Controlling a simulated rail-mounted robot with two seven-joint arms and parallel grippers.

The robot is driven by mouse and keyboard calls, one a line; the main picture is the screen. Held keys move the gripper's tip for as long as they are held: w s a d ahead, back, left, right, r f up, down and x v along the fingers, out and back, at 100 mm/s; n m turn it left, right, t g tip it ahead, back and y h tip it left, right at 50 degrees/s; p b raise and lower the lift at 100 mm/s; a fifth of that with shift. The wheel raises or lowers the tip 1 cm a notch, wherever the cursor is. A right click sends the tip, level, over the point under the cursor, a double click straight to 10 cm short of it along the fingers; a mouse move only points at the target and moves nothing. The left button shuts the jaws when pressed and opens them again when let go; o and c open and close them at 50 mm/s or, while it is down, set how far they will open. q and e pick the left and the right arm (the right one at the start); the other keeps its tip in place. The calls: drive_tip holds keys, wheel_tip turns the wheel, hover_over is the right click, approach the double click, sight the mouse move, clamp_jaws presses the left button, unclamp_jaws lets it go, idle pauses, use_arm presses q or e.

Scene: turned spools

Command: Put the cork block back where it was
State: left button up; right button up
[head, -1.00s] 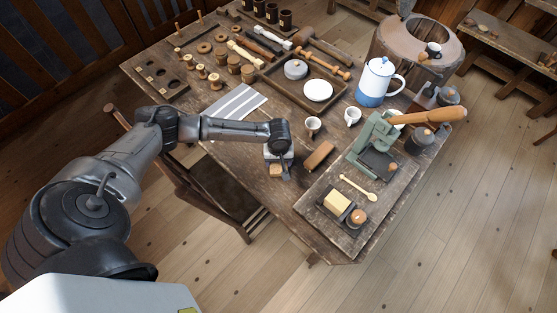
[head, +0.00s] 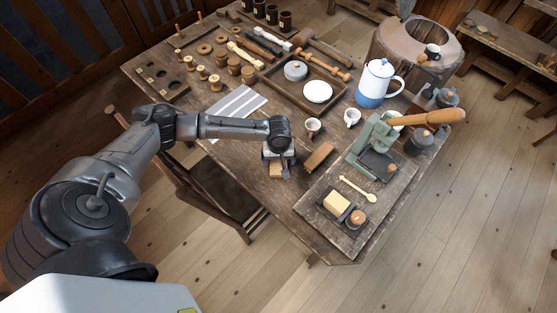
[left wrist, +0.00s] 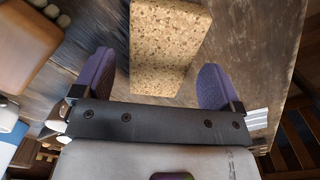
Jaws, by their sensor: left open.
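The cork block (left wrist: 166,50) is a speckled tan block lying on the worn wooden table. The gripper is open. In the head view, the left gripper (head: 278,168) is low over the table's front edge, and a small part of the cork block (head: 276,172) shows below it; the rest is hidden. My right gripper is not in view.
A brown wooden block-like brush (head: 320,156) lies just right of the gripper. A board (head: 318,212) with a green press (head: 372,140), a spoon and a yellow block is further right. A white cup (head: 313,127) stands behind. A chair (head: 215,185) is below the table's left edge.

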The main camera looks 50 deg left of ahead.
use_arm(q)
wheel_tip(320, 180, up, 10)
drive_tip(key=p, duration=0.2)
idle(0.8)
idle(0.7)
